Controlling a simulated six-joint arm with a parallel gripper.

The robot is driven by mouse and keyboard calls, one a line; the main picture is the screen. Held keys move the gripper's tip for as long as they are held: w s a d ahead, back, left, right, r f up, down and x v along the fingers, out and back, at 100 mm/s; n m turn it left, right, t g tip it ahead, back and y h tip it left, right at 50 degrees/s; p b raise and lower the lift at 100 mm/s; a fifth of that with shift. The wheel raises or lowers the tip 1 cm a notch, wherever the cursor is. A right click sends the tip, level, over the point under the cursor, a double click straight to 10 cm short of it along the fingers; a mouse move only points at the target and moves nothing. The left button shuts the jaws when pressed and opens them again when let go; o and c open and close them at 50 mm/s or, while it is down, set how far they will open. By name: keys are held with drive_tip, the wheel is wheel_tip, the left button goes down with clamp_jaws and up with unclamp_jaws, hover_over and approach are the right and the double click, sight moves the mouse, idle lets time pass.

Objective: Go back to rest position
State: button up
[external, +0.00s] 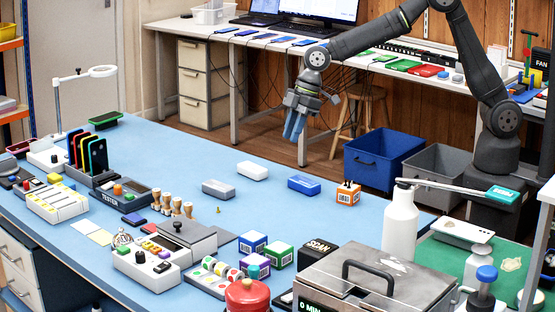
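My gripper (296,124) hangs from my arm above the far edge of the blue table (180,150), at the upper middle of the external view. Its blue fingers point down and sit close together; I cannot tell whether they are open or shut. I see no phone in it. Several phones stand upright in a rack (88,152) at the left of the table. A dark tester (122,194) is in front of the rack.
Small boxes lie near the table's middle, a grey one (218,188), a white one (252,170) and a blue one (304,184). An orange cube (348,193) stands right of them. A blue bin (384,158) and a grey bin (436,170) stand behind the table.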

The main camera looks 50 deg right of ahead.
drive_tip(key=shift+w+a+f, duration=0.15)
drive_tip(key=shift+w+a, duration=0.1)
drive_tip(key=shift+a, duration=0.35)
drive_tip(key=shift+w+a+f, duration=0.15)
drive_tip(key=shift+w+a, duration=0.1)
drive_tip(key=shift+a, duration=0.4)
drive_tip(key=shift+w+a+f, duration=0.15)
drive_tip(key=shift+w+a, duration=0.1)
drive_tip(key=shift+a, duration=0.35)
drive_tip(key=o, duration=1.3)
drive_tip(key=shift+w+d+r, duration=0.1)
drive_tip(key=o, duration=0.4)
drive_tip(key=w+d+r+m, duration=0.5)
drive_tip(key=d+r+m, duration=0.1)
drive_tip(key=d+r, duration=0.1)
drive_tip(key=shift+d+m+t, duration=0.2)
drive_tip(key=shift+m+t, duration=0.1)
drive_tip(key=w+d+r+m, duration=0.3)
drive_tip(key=d+r+m, duration=0.5)
drive_tip(key=d, duration=0.2)
drive_tip(key=x, duration=1)
drive_tip(key=shift+w+t, duration=0.3)
drive_tip(key=shift+w, duration=0.1)
